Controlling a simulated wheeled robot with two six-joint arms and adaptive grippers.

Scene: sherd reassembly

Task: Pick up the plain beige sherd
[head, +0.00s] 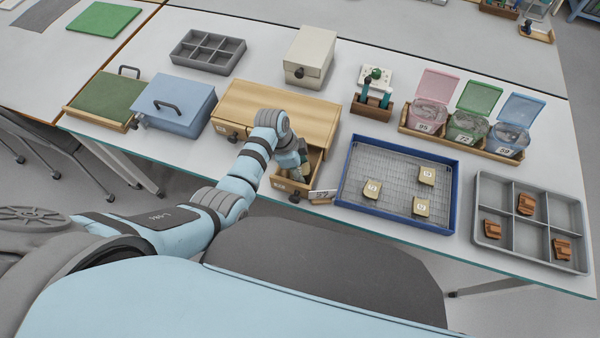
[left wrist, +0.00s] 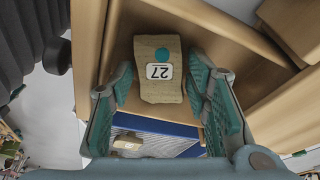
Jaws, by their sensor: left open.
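A beige sherd (left wrist: 158,88) with a white label reading 27 and a teal dot lies in the open wooden drawer (head: 285,186). In the left wrist view it sits between the two fingers of my left gripper (left wrist: 160,78), which is open. The fingers flank the sherd's sides; I cannot tell whether either touches it. In the head view my left gripper (head: 302,168) reaches down into the drawer and hides most of its inside. Several other beige sherds with white labels, one of them here (head: 372,190), lie in the blue-rimmed tray (head: 347,160). My right gripper is not in view.
The drawer's wooden cabinet (head: 285,105) stands behind my gripper. A grey compartment tray (head: 530,255) with reddish sherds is at the right. A blue box (head: 175,100) stands left of the cabinet.

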